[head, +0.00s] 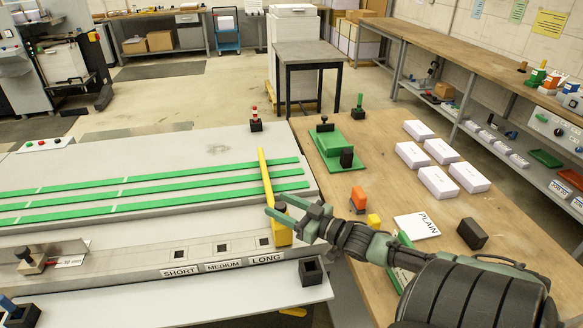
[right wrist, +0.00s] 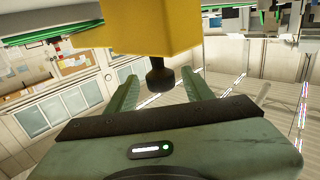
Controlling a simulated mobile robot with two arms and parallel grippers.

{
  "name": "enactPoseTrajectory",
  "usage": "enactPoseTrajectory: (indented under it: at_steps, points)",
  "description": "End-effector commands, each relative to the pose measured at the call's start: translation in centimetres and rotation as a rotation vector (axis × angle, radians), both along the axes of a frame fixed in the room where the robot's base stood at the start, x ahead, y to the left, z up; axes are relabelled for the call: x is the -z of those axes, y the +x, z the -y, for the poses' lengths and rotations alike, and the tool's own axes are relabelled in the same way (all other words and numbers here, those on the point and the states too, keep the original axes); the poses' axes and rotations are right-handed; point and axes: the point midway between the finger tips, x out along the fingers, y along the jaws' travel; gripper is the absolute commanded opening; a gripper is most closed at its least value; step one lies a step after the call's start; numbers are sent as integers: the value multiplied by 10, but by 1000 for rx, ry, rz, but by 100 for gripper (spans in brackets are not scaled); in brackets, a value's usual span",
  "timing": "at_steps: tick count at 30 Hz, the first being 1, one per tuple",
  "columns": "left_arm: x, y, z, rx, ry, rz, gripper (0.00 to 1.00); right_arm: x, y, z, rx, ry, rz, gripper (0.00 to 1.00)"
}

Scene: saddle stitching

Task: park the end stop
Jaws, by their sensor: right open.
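The end stop appears to be the yellow piece (head: 283,236), a block at the front with a long yellow bar running back across the green strips. It stands by the LONG label (head: 266,258) on the grey bench. My right gripper (head: 274,203) is open at its front end. In the right wrist view, the yellow block (right wrist: 150,30) is close ahead, and its black knob (right wrist: 160,77) sits between the two open fingers (right wrist: 160,85); I cannot tell whether they touch it. A black square socket (head: 311,271) is at the bench's right front. My left gripper is out of view.
Square holes (head: 222,247) line the bench above the SHORT, MEDIUM and LONG labels. On the wooden table (head: 385,150) are a green stapler-like tool (head: 335,145), white stacks (head: 438,183), an orange item (head: 358,198) and a black block (head: 472,233). A wooden-handled stop (head: 30,258) is at left.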

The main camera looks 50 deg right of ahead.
Motion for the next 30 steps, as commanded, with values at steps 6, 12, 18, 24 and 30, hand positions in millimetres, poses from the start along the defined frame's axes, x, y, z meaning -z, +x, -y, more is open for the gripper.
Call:
enactPoseTrajectory:
  at_steps: [6, 12, 18, 24, 30]
  points:
    - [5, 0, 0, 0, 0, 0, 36, 3, -32, 6, 1, 0, -5, 52]
    - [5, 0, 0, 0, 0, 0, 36, 1, -44, 9, 0, 0, -2, 52]
    - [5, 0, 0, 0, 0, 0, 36, 0, -45, 9, 1, 0, -1, 52]
    - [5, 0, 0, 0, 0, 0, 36, 1, -45, 9, 1, 0, -1, 52]
    - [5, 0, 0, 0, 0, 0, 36, 1, -45, 9, 1, 0, -1, 52]
